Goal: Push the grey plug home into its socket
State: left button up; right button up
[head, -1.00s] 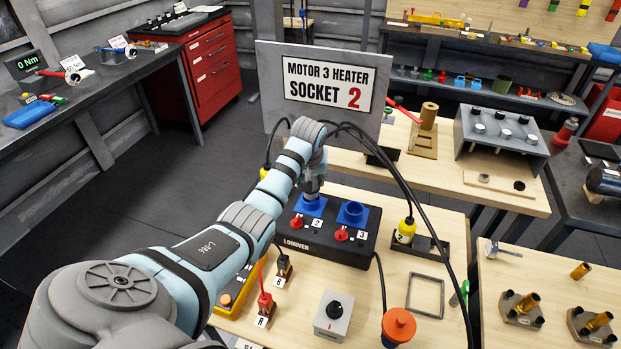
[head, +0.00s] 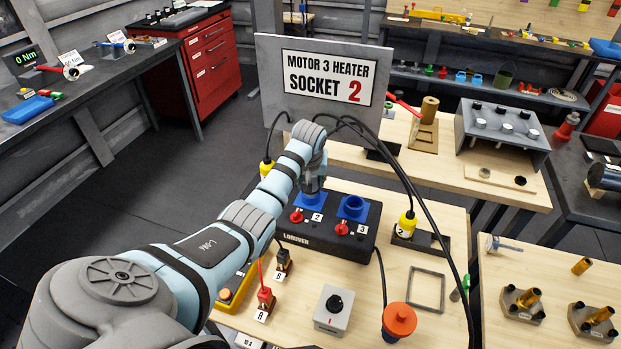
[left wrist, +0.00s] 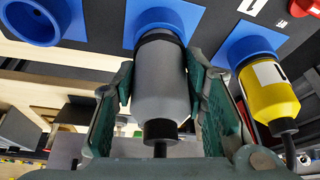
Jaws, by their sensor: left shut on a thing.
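The grey plug (left wrist: 160,90) stands between the two fingers of my left gripper (left wrist: 160,76), which is shut on its body. Its front end, past a dark band, meets the blue collar of the socket (left wrist: 150,14) in the left wrist view; how deep it sits I cannot tell. In the head view my left gripper (head: 314,184) is over the blue socket marked 2 (head: 309,202) on the black box, and hides the plug. My right gripper is not in view.
A yellow plug (left wrist: 268,92) sits in the neighbouring socket. The blue socket marked 3 (head: 352,207) is empty. Red switches (head: 342,229) stand in front of the sockets. A sign (head: 325,80) rises behind, and black cables arch beside the arm. Another yellow plug (head: 406,226) stands at right.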

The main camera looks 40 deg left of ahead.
pick_arm(q)
jog(key=shift+f, duration=0.6)
jog(key=o, duration=1.3)
jog(key=shift+r, duration=0.1)
jog(key=v, duration=1.2)
jog(key=shift+s, duration=0.15)
